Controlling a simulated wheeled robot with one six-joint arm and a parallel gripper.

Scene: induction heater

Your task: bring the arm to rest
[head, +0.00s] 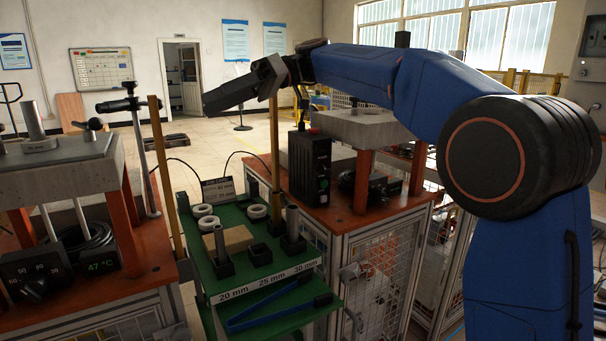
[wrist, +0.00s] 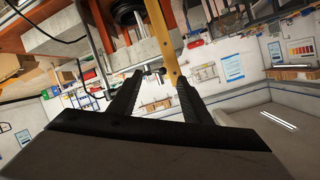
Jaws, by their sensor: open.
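My blue arm (head: 440,95) reaches across the right side of the head view and bends left at the top. My gripper (head: 215,101) is at the arm's end, in the air above the green bench and pointing left. In the wrist view my gripper (wrist: 158,82) shows two dark fingers standing well apart, with nothing held between them. A yellow post (wrist: 163,40) shows beyond the fingertips; I cannot tell how far off it is.
A green bench (head: 210,265) holds several rings, a wooden block and dark holders. Yellow posts (head: 160,150) stand near it. Left is a heater station (head: 60,160) with a 47 °C display; right is another station (head: 375,130) with a black box (head: 309,165). Open floor lies behind.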

